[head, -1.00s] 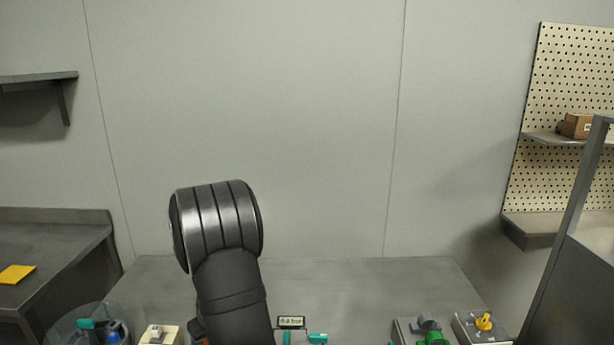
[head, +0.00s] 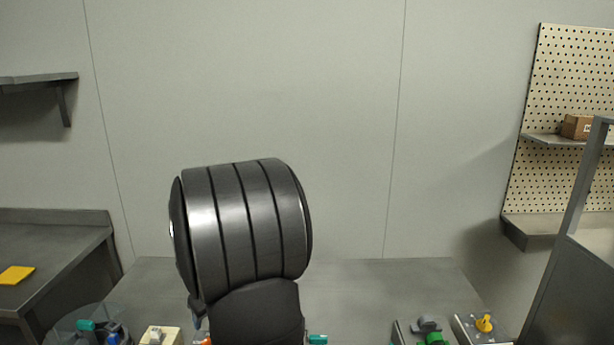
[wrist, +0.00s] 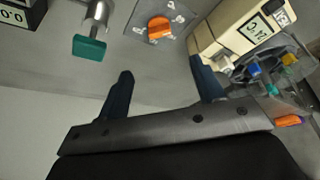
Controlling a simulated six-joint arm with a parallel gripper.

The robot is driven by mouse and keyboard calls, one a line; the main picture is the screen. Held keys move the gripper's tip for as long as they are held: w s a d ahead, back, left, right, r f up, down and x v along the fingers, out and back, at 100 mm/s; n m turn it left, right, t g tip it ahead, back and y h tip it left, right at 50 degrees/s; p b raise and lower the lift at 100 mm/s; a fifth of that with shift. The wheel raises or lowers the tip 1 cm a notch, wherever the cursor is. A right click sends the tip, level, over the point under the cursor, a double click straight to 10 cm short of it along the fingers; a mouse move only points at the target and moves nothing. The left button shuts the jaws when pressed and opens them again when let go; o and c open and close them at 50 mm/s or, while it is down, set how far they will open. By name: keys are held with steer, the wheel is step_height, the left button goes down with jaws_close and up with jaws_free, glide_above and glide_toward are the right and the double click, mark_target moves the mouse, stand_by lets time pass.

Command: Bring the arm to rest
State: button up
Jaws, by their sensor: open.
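My gripper (wrist: 163,82) is open in the wrist view, with its two dark fingers spread apart and nothing between them. Beyond the fingertips is a grey surface with an orange knob (wrist: 159,28) on a plate. In the head view my arm's large dark banded joint stands in front of the table (head: 370,285) and hides part of its left half.
A teal handle (wrist: 89,47) and a cream device with a display (wrist: 240,30) lie ahead in the wrist view. A clear container (wrist: 290,85) holds coloured parts at right. In the head view, a yellow knob (head: 484,322) and a green part (head: 436,339) stand front right.

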steer(key=x, duration=1.3)
steer(key=shift+w+a+f, duration=0.1)
steer(key=shift+a+f, duration=0.05)
steer(key=shift+f, duration=0.1)
steer(key=shift+m, duration=0.4)
steer(key=shift+m+t, duration=0.3)
steer(key=shift+a+m+t+h, duration=0.1)
steer(key=shift+m+t+h, duration=0.2)
steer(key=shift+m+h, duration=0.8)
steer(key=shift+m, duration=1.4)
steer(key=shift+m, duration=0.5)
steer(key=shift+m+h, duration=0.3)
steer(key=shift+m, duration=0.1)
